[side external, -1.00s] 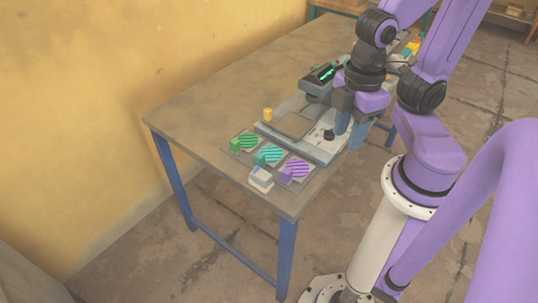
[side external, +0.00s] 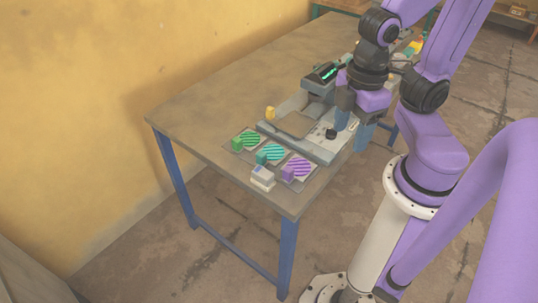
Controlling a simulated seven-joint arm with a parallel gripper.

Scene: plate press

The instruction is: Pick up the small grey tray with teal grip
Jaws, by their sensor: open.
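The small grey tray with the teal grip (side external: 272,154) lies at the front end of the table, the middle one of three similar trays. Its top carries teal stripes and its block-like grip is at its left side. My gripper (side external: 353,130) is open, with blue fingers, at the right edge of the press, well to the right of the tray. I see nothing between its fingers.
A green-grip tray (side external: 247,140) and a purple-grip tray (side external: 298,168) flank the teal one closely. A small white box (side external: 262,178) stands just in front. The table's left side (side external: 200,110) is clear.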

